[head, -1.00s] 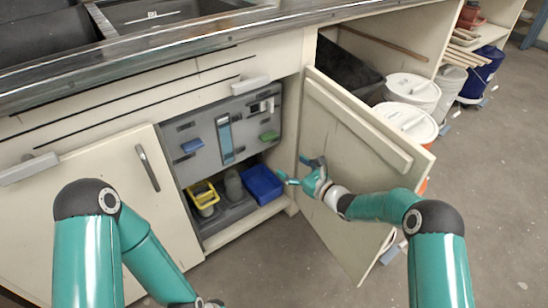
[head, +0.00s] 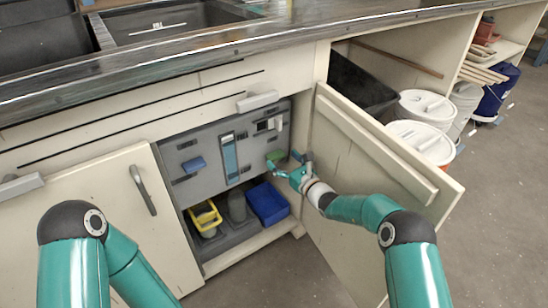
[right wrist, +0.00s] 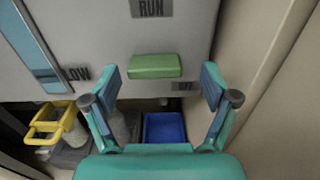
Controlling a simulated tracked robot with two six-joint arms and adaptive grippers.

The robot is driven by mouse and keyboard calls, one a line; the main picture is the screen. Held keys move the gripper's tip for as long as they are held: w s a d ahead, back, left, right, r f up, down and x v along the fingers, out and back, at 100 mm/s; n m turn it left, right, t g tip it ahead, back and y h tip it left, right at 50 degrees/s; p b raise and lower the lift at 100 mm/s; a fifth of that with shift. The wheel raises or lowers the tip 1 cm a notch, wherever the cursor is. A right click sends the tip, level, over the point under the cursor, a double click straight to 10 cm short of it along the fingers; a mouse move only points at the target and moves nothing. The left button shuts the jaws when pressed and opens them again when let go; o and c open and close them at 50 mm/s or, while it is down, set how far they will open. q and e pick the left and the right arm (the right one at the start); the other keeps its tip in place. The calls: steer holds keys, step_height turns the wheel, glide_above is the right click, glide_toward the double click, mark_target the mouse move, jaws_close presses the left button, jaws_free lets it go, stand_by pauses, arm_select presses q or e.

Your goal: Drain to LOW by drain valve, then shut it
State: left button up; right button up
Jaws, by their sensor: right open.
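A grey panel (head: 210,180) inside the open cabinet carries a green handle (head: 276,155) at right, a blue handle (head: 194,164) at left and a tall blue sight gauge (head: 230,158) between them. In the right wrist view the green handle (right wrist: 155,66) lies level, below a RUN label (right wrist: 152,7) and above a small label too blurred to read surely. A partly hidden LOW mark (right wrist: 78,73) is beside the gauge's lower part. My right gripper (right wrist: 163,80) is open and empty, its fingers either side of the handle in the picture; contact is not clear. My left gripper is out of view.
A yellow bucket (head: 205,218), a grey container (head: 237,205) and a blue tray (head: 267,203) stand below the panel. The open cabinet door (head: 365,165) is close to my right arm. White lidded buckets (head: 425,105) stand beyond it.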

steer(key=shift+w+a, duration=0.15)
steer(key=shift+a, duration=0.1)
steer(key=shift+c, duration=0.3)
steer(key=shift+a, duration=0.15)
steer(key=c, duration=1.1)
steer(key=shift+d, duration=0.2)
steer(key=shift+a, duration=0.1)
